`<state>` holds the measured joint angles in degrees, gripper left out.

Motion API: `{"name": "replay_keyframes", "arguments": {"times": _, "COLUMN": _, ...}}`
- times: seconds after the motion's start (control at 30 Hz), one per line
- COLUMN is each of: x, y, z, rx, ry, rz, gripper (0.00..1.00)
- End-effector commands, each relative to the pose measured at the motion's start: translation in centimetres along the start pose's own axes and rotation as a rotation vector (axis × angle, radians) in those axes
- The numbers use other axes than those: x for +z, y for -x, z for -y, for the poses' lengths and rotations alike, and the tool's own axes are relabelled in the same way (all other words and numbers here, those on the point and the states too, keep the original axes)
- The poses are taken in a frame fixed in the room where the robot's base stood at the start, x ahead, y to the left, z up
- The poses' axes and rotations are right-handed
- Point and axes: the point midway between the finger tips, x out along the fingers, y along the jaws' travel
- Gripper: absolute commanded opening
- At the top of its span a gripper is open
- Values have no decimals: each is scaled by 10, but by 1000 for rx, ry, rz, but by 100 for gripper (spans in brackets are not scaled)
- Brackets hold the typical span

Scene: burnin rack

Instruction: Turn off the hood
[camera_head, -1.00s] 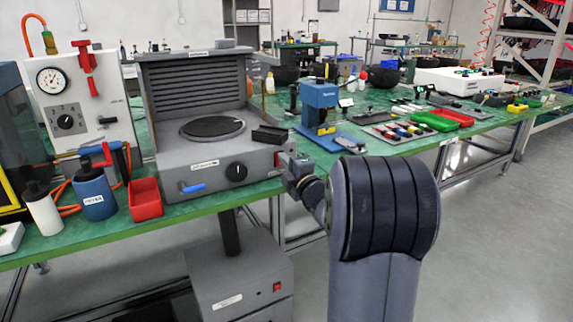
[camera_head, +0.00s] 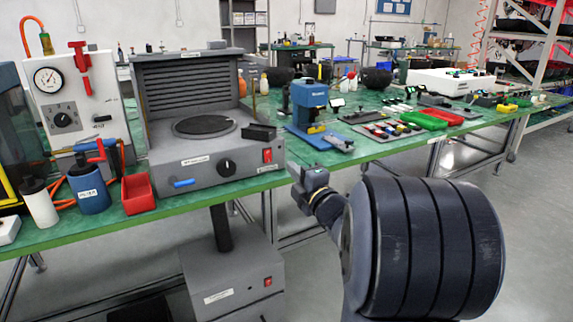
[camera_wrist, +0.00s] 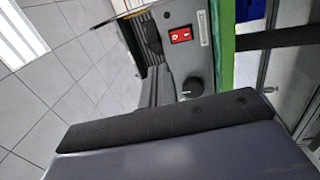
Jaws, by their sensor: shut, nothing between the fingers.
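The hood is a grey benchtop unit (camera_head: 205,175) with a slatted back panel, a round dark plate on top, a black knob (camera_head: 227,167) and a red rocker switch (camera_head: 267,155) on its front. In the wrist view the red switch (camera_wrist: 181,35) and the black knob (camera_wrist: 192,88) also show, turned sideways. I cannot tell which way the rocker is pressed. My gripper (camera_head: 296,172) is shut and empty, just right of the hood's front corner, apart from the switch. Its fingertips are small and hard to make out in the head view.
Below the table a grey box (camera_head: 235,285) carries another red switch (camera_head: 267,282). A red bin (camera_head: 138,193) and a blue bottle (camera_head: 89,190) stand left of the hood. A blue press (camera_head: 308,103) stands to the right. Open floor lies before the table.

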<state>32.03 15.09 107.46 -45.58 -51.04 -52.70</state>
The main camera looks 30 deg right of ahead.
Motion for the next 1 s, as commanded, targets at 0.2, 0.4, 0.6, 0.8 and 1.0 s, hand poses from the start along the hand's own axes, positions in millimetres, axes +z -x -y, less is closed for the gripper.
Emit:
{"name": "replay_keyframes", "arguments": {"times": 0.2, "x": 0, "y": 19, "z": -5, "rx": 0, "ry": 0, "rz": 1, "gripper": 0}}
{"name": "replay_keyframes", "arguments": {"times": 0.4, "x": 0, "y": 21, "z": -5, "rx": 0, "ry": -1, "rz": 1, "gripper": 0}}
{"name": "replay_keyframes", "arguments": {"times": 0.6, "x": 0, "y": 20, "z": -4, "rx": 0, "ry": -1, "rz": 0, "gripper": 0}}
{"name": "replay_keyframes", "arguments": {"times": 0.8, "x": 0, "y": 3, "z": 1, "rx": -1, "ry": -1, "rz": -1, "gripper": 0}}
{"name": "replay_keyframes", "arguments": {"times": 1.0, "x": 0, "y": -30, "z": 10, "rx": -1, "ry": -2, "rz": -3, "gripper": 0}}
